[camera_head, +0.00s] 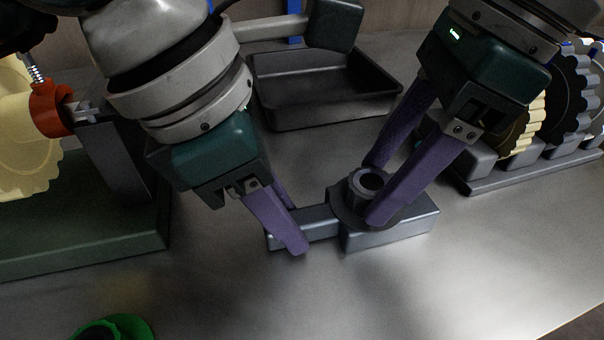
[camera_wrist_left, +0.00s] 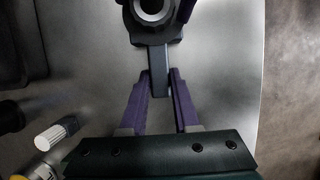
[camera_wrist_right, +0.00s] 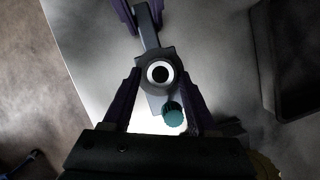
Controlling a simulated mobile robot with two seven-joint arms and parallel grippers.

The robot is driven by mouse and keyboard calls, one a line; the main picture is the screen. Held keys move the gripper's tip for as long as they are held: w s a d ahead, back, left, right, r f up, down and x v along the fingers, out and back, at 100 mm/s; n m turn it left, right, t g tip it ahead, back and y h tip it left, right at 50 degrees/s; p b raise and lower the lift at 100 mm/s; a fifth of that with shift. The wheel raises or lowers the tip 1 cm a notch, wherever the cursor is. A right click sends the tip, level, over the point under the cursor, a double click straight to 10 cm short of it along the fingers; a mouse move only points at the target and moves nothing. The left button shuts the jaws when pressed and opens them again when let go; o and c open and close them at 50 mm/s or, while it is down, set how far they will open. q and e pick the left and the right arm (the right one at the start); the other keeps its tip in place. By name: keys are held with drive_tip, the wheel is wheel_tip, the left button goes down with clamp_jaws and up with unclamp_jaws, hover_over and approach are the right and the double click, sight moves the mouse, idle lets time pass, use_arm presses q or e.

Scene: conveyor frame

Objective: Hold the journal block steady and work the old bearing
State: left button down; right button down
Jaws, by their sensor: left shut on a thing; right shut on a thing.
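The journal block (camera_head: 405,229) is a grey metal block on the bench with a narrower bar pointing left. My left gripper (camera_head: 297,228) is shut on that bar, one finger on each side; the bar (camera_wrist_left: 158,87) also shows between its fingers in the left wrist view. The old bearing (camera_head: 352,208), a dark flanged ring with a round bore, sits upright on the block. My right gripper (camera_head: 372,190) is shut on the bearing from both sides. The right wrist view shows the bearing (camera_wrist_right: 160,73) between the fingertips. The bearing's underside is hidden.
A dark empty tray (camera_head: 330,116) stands behind the block. A rack (camera_head: 530,173) with several gears is at the right. A green-based fixture (camera_head: 90,240) with a cream gear is at the left. A green flanged part (camera_head: 125,325) lies front left.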

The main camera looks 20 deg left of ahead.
drive_tip(key=shift+r, duration=0.4)
use_arm(q)
drive_tip(key=c, duration=0.6)
unclamp_jaws()
use_arm(e)
wheel_tip(320, 180, up, 6)
drive_tip(key=shift+f, duration=0.2)
use_arm(q)
drive_tip(key=shift+r, duration=0.1)
drive_tip(key=v, duration=1.1)
drive_tip(key=shift+a+r, duration=0.15)
drive_tip(key=shift+r, duration=0.25)
drive_tip(key=shift+s, duration=0.1)
